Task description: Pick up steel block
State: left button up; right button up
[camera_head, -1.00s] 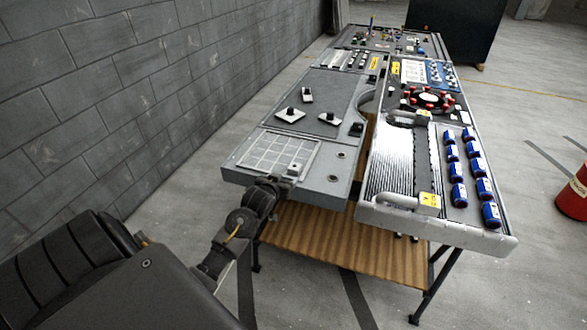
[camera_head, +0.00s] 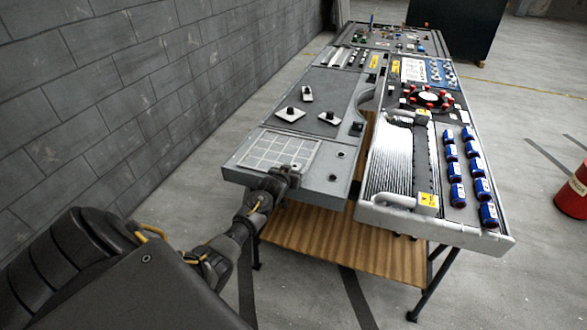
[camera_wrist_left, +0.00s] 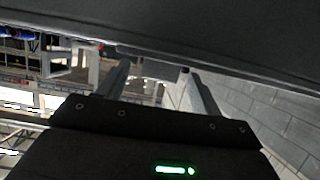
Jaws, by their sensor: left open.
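Small light metal pieces with dark knobs lie on the grey panel of the workbench: a square one (camera_head: 290,113), a narrow one (camera_head: 307,94) and another (camera_head: 329,118). I cannot tell for sure which of them is the steel block. My left gripper (camera_head: 289,174) is at the panel's front edge, beside the white grid square (camera_head: 285,150), with the knobbed pieces farther back. In the left wrist view its two fingers (camera_wrist_left: 163,82) stand apart with nothing seen between them. My right gripper is not in view.
A silver finned unit (camera_head: 405,165) and several blue cylinders (camera_head: 480,188) fill the bench's right side. A grey block wall (camera_head: 170,80) runs along the left. A wooden shelf (camera_head: 340,245) is under the bench.

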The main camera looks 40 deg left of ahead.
pick_arm(q)
jog(key=shift+w+a, duration=0.1)
jog(key=shift+w, duration=0.1)
jog(key=shift+c, duration=0.2)
jog(key=c, duration=1.2)
jog(key=shift+c, duration=0.9)
jog(key=shift+r, duration=0.55)
jog(key=s+d+r+b, duration=0.1)
jog(key=s+d+r, duration=0.2)
jog(key=s+r, duration=0.9)
jog(key=shift+s+b, duration=0.35)
jog(key=shift+s, duration=0.5)
